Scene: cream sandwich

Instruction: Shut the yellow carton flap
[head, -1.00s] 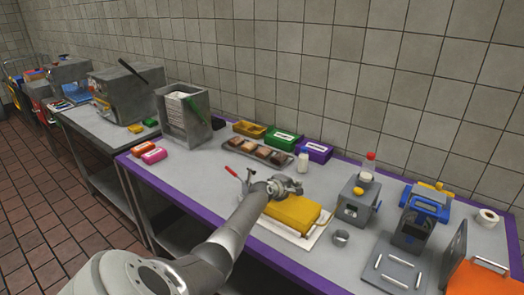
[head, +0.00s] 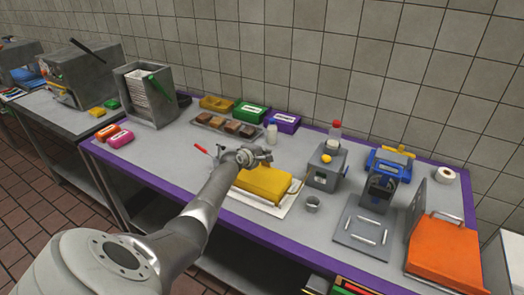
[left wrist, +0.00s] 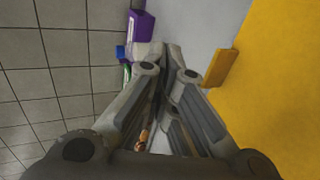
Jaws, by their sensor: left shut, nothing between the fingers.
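A small yellow carton (head: 217,103) stands at the back of the table, left of a green carton (head: 250,115) and a purple carton (head: 285,122). Its top looks open with a darker inside; its flap is too small to make out. My left gripper (head: 266,156) is shut and empty, in front of these cartons, by the far edge of a large yellow case (head: 265,183) on a white board. In the left wrist view its fingers (left wrist: 170,52) meet, with the purple carton (left wrist: 140,30) beyond and the yellow case (left wrist: 285,90) at right. My right gripper is out of view.
A grey device (head: 322,176) stands right of the case. The tiled wall rises behind. The table's left part is mostly clear.

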